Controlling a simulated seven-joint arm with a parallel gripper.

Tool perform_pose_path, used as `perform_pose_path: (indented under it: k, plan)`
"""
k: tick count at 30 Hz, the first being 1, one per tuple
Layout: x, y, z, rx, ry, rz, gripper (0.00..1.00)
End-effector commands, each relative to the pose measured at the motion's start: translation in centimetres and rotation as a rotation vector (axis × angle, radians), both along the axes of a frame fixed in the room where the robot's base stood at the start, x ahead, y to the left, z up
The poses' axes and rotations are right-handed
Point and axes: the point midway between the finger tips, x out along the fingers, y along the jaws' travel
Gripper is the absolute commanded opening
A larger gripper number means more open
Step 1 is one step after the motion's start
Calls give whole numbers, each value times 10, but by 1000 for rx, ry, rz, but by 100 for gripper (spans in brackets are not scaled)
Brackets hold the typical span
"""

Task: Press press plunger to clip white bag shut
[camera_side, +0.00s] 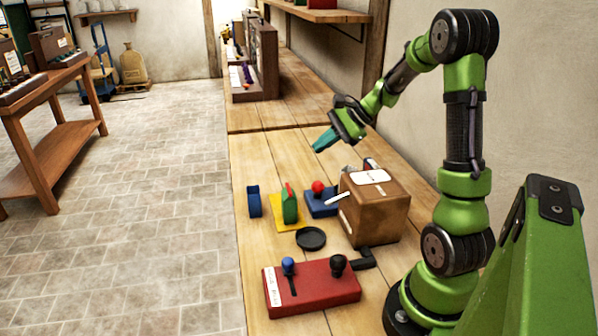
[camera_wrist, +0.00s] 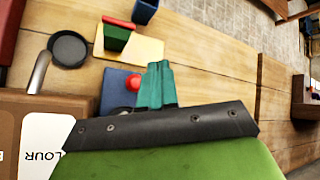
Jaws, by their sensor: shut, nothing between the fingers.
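The press plunger appears to be the red ball knob (camera_side: 318,187) on a low blue base (camera_side: 321,206), just left of the brown box; the knob (camera_wrist: 132,83) and blue base (camera_wrist: 115,88) also show in the wrist view. My gripper (camera_side: 322,143) has teal fingers, shut and empty, held above the bench and farther back than the knob. In the wrist view my gripper (camera_wrist: 157,84) appears just right of the knob and hides part of the base. I cannot make out a white bag in either view.
A green block (camera_side: 289,208) with a red top on a yellow plate, a blue block (camera_side: 254,201), a black dish (camera_side: 310,238) and a red lever box (camera_side: 313,288) are nearby.

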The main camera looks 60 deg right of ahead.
Motion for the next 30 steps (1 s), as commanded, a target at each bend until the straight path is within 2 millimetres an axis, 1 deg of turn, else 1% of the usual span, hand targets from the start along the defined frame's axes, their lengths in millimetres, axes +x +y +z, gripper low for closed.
perform_pose_path:
  k: [3, 9, 15, 21, 30]
  plan:
    - [-1, 0, -17, 4, 4, -2, 0]
    - [-1, 0, -46, 4, 3, -1, 0]
    - [0, 0, -67, 1, 1, -1, 0]
    - [0, 0, -75, -1, 0, -1, 0]
    - [0, 0, -76, -1, 0, 0, 0]
